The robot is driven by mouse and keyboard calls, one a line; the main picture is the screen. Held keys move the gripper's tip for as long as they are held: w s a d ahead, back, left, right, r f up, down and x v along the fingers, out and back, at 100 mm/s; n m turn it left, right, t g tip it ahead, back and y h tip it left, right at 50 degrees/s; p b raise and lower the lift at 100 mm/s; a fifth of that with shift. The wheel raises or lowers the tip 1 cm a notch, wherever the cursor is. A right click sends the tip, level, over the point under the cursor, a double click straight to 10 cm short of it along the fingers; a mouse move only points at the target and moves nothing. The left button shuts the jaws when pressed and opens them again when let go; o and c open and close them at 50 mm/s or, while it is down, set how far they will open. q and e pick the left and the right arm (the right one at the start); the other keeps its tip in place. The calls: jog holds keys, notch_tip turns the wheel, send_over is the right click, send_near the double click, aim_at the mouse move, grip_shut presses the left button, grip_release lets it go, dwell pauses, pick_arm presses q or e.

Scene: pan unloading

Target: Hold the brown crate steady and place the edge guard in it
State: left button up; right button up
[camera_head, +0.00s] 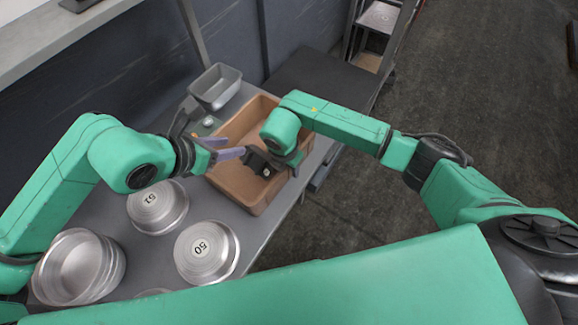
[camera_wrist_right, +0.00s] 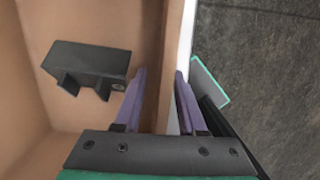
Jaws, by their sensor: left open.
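The brown crate (camera_head: 235,184) stands on the grey table, open at the top. My left gripper (camera_head: 230,147) is open and empty, its purple fingers reaching over the crate's left side. My right gripper (camera_wrist_right: 161,80) has one finger inside and one outside the crate's right wall, and seems shut on it; its fingertips are hidden in the head view. The edge guard (camera_wrist_right: 88,62), a dark bracket-shaped piece, shows inside the crate in the right wrist view, apart from the right gripper's fingers. Whether it rests on the crate's floor is hard to tell.
A grey loaf tin (camera_head: 215,87) stands behind. A dark surface (camera_head: 325,75) lies beyond the crate; open floor lies right.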

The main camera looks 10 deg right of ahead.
jog(key=r, duration=0.4)
jog(key=a+r, duration=0.1)
jog(key=r, duration=0.3)
jog(key=s+r, duration=0.1)
jog(key=r, duration=0.2)
jog(key=shift+s+a+r, duration=0.1)
jog(key=shift+a+r, duration=0.1)
jog(key=shift+r, duration=0.2)
